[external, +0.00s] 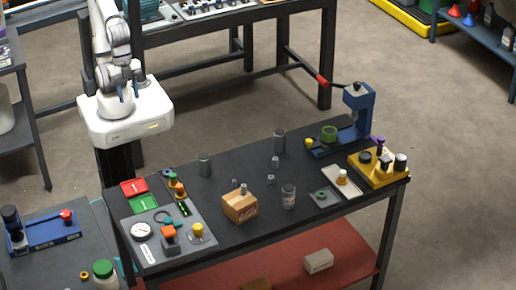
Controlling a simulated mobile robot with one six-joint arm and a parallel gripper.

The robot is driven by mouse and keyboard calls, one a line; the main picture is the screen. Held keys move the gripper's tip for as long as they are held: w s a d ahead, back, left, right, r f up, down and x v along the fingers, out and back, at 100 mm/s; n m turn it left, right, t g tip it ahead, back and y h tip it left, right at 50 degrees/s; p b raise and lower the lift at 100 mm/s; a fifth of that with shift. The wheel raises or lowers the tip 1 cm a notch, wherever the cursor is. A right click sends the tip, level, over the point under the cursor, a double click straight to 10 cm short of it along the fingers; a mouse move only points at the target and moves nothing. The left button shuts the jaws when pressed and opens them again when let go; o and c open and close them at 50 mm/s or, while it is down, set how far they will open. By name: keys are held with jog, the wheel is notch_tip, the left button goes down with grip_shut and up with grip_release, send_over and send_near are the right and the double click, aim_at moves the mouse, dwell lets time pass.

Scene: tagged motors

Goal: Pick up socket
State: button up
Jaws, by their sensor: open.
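Several grey metal cylinders that look like sockets stand upright on the dark workbench (235,235). A larger grey cylinder (205,164) is left of centre and another (279,140) is toward the back. Two smaller pieces, one cylinder (275,161) and one short piece (270,179), stand near the middle. I cannot tell which is the task's socket. My gripper (128,92) hangs over my white base at the upper left, off the bench and well apart from these pieces. It is open, with nothing visible between its fingers.
A grey panel (183,249) with gauge and knobs lies left, near red and green trays (143,203). A blue press (357,108) and yellow fixture (378,172) stand right.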

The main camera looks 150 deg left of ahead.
jog(key=w+a+f+n+y+b, duration=0.1)
jog(key=w+a+f+n+b, duration=0.1)
jog(key=w+a+f+b, duration=0.4)
jog(key=w+a+f+n+b, duration=0.1)
jog(key=w+a+f+b, duration=0.25)
jog(key=w, duration=0.45)
jog(key=n+y+b, duration=0.1)
jog(key=n+b, duration=0.2)
jog(key=b, duration=0.5)
send_over(234, 181)
jog(key=s+d, duration=0.1)
jog(key=s, duration=0.1)
notch_tip(234, 181, down, 14)
jog(key=shift+t, duration=0.3)
jog(key=x, duration=0.7)
jog(key=shift+s+f, duration=0.15)
jog(key=shift+c, duration=0.6)
grip_shut()
